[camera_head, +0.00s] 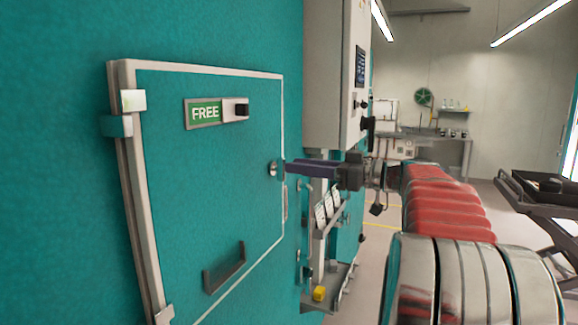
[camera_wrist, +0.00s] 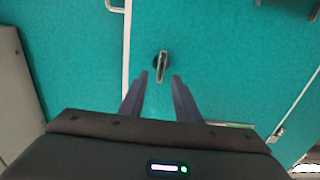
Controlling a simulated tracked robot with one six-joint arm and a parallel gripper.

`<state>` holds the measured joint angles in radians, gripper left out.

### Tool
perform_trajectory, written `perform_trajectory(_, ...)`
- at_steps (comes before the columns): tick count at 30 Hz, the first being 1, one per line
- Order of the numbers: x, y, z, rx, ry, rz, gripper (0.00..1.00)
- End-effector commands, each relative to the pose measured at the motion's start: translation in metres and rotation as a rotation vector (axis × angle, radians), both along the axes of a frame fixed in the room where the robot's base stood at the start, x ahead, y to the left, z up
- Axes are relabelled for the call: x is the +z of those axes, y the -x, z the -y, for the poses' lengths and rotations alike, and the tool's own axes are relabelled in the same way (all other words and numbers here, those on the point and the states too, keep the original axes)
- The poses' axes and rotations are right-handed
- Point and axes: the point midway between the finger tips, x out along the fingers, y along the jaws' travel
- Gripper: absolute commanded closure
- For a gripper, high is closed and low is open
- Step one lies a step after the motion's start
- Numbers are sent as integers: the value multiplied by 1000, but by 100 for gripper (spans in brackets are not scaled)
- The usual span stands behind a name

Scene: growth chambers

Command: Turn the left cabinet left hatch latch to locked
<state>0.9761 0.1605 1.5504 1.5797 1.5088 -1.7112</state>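The teal hatch (camera_head: 205,150) is closed flush in its pale frame in the head view. Its sign (camera_head: 205,112) reads FREE in green. The small metal latch (camera_head: 273,168) sits near the hatch's right edge. In the wrist view the latch (camera_wrist: 162,62) shows a dark round base and a short lever pointing down the picture. My gripper (camera_head: 286,166) reaches in from the right, with its fingertips close to the latch. In the wrist view my gripper (camera_wrist: 160,76) is open, one finger on each side of the lever, with gaps visible. Contact cannot be made out.
A dark pull handle (camera_head: 224,268) sticks out low on the hatch. A grey control box (camera_head: 335,75) stands out from the wall to the right. A shelf with a yellow item (camera_head: 319,293) is below my gripper. A dark cart (camera_head: 545,190) stands at far right.

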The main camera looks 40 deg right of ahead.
Motion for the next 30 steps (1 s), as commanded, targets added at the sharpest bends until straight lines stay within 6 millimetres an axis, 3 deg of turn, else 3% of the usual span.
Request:
perform_trajectory(7,0,-26,-16,2,0,0,70)
perform_trajectory(19,0,-31,-18,-1,0,0,71)
perform_trajectory(30,0,-31,-18,-1,0,0,97)
